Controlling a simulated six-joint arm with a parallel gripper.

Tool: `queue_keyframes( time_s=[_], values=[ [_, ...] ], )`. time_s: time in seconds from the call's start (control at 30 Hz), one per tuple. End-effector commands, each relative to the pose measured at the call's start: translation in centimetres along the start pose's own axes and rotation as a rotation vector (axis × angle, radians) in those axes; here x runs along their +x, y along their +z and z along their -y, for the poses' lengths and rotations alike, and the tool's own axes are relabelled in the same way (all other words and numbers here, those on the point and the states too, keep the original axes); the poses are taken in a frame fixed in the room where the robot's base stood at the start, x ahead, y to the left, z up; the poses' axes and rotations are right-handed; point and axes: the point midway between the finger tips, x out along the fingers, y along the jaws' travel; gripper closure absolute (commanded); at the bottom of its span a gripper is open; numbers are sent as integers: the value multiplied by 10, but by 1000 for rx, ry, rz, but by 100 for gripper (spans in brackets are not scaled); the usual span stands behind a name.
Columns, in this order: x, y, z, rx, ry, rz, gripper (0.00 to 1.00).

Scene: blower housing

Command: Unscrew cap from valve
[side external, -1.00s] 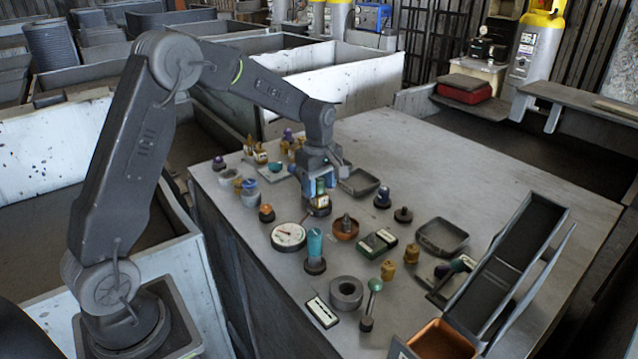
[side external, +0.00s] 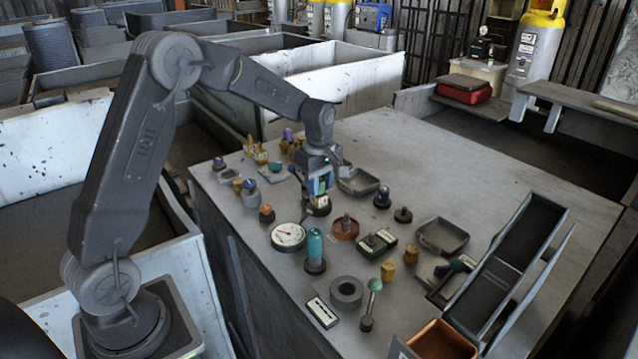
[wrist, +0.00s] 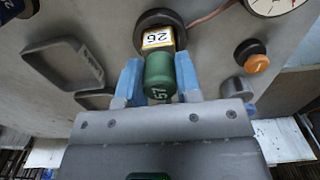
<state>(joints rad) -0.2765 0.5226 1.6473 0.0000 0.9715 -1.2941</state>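The cap (wrist: 161,80) is a dark green cylinder marked 57, seen in the wrist view. It is in line with the valve (wrist: 157,39), a body with a yellow and white label reading 26 on a round black base. In the side view the valve (side external: 317,207) stands on the table under my gripper (side external: 320,186). My gripper (wrist: 161,62) has its blue fingers on both sides of the cap, apparently touching it. The join between cap and valve is too small to judge, and the fingers largely hide the cap in the side view.
Close by on the table (side external: 440,160) stand a dial gauge (side external: 288,236), an orange-topped knob (side external: 266,213), a teal-topped part (side external: 315,250) and a brown dish with a peg (side external: 345,227). A shallow grey tray (side external: 358,181) lies behind. The far right tabletop is clear.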

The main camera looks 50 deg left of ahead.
Motion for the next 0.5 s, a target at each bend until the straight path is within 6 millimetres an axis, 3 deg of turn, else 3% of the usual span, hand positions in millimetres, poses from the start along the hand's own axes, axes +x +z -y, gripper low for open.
queue_keyframes(
  time_s=[0.2,0.5],
  values=[
    [0,0,0,0,0,0,98],
    [0,0,0,-28,0,0,98]
  ],
)
